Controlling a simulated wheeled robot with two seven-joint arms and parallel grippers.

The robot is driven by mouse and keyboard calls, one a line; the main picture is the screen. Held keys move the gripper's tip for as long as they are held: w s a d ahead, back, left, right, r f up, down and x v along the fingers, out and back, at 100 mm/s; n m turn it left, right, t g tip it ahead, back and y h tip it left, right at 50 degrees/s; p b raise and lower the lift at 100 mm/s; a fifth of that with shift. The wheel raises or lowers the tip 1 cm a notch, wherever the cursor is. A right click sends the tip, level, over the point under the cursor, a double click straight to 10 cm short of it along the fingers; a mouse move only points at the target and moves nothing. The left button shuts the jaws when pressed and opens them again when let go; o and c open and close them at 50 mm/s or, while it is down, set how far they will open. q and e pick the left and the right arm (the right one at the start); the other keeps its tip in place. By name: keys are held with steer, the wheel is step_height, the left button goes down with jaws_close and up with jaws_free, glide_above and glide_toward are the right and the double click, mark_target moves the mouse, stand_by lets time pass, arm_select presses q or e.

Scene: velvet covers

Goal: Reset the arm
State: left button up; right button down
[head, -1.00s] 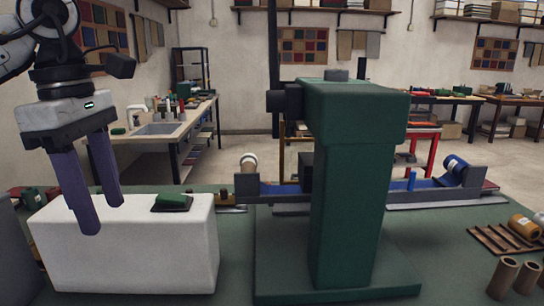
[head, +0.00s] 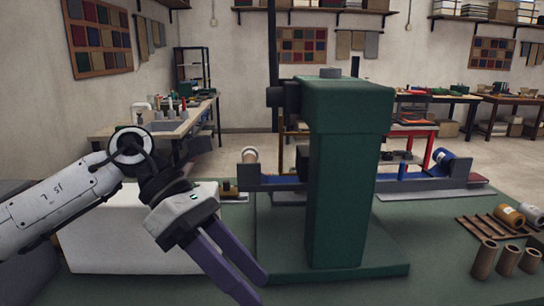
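My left gripper (head: 254,283) is in the lower middle of the head view, with its two purple fingers pointing down and to the right. The fingers are slightly apart with nothing between them. They are in front of the green base of the machine. My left arm comes in from the left, across the front of a white block (head: 120,252), and hides much of it. The green item seen earlier on the block is hidden or not visible now. My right gripper is not in view.
A tall green machine (head: 343,180) stands in the middle on a green table (head: 432,240). A blue rail (head: 390,180) with a blue roll (head: 452,161) runs behind it. Brown tubes (head: 508,261) and a slatted rack (head: 480,227) are at the right. The table between is clear.

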arm_select(q)
steer(key=d+r+n+t+h, duration=0.1)
steer(key=d+n+t+h, duration=0.2)
steer(key=d+n+h, duration=0.85)
steer(key=w+a+f+n+t+y, duration=0.3)
steer(key=a+f+n+t, duration=0.25)
steer(key=n+t, duration=0.5)
steer(key=w+a+f+n+t+y, duration=0.35)
steer(key=f+n+t, duration=0.35)
steer(key=n, duration=0.6)
steer(key=s+a+f+n+y, duration=0.2)
steer(key=a+f+n+y, duration=0.5)
steer(key=f, duration=0.4)
steer(key=s+a+f+n+g+y, duration=0.2)
steer(key=s+a+f+n+g, duration=0.2)
steer(key=s+f, duration=0.5)
steer(key=s+a+f+n+g+y, duration=0.2)
steer(key=s+a+f+n+g, duration=0.2)
steer(key=s+f, duration=0.6)
step_height(320, 180, down, 3)
steer(key=shift+a+r+n, duration=0.15)
steer(key=shift+a+n, duration=0.15)
steer(key=shift+n, duration=0.4)
steer(key=shift+s, duration=0.1)
